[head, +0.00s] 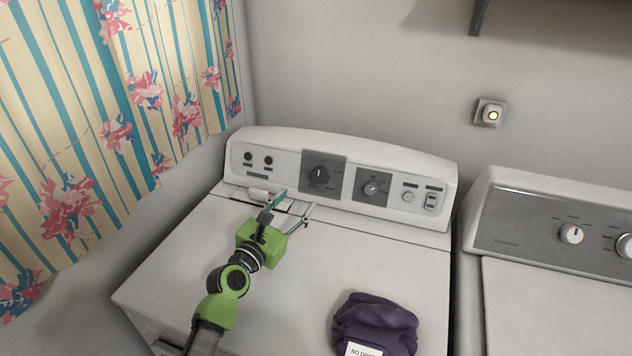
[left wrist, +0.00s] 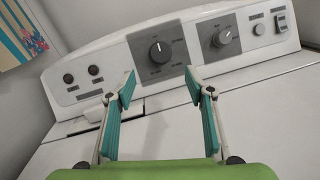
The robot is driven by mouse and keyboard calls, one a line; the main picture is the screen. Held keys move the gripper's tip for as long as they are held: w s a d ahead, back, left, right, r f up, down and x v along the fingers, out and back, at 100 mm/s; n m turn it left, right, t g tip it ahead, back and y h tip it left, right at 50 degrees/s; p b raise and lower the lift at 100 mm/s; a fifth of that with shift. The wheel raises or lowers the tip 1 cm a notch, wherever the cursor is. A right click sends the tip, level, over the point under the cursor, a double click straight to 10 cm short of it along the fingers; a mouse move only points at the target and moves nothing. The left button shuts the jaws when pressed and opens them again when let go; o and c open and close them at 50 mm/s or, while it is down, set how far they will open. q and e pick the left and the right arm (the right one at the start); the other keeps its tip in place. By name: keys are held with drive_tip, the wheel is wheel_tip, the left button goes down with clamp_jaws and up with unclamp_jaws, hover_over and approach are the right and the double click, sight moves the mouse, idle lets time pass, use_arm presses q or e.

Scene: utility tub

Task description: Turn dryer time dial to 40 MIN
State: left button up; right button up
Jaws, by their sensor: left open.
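The dryer's control panel (head: 285,168) runs along the back of the white dryer (head: 230,280). It carries a large black dial (head: 320,175) on a dark grey plate, which also shows in the left wrist view (left wrist: 160,52). A smaller dial (head: 371,188) sits on a second grey plate to its right, also seen in the left wrist view (left wrist: 222,38). The labels are too small to read, so I cannot tell which dial is for time. My left gripper (head: 294,205) is open and empty over the dryer top, in front of the panel and apart from both dials. My right gripper is not visible.
A purple cloth bundle (head: 376,322) with a white label lies at the front of the dryer top. A second machine (head: 550,240) with knobs stands to the right. A striped floral curtain (head: 110,110) hangs at left.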

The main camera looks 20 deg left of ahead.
sight(318, 176)
use_arm(q)
drive_tip(key=w, duration=0.4)
drive_tip(key=w+d, duration=0.1)
drive_tip(key=w, duration=0.3)
drive_tip(key=w+d, duration=0.1)
drive_tip(key=w, duration=0.3)
drive_tip(key=shift+b, duration=0.3)
drive_tip(key=shift+c, duration=0.5)
drive_tip(key=c, duration=1)
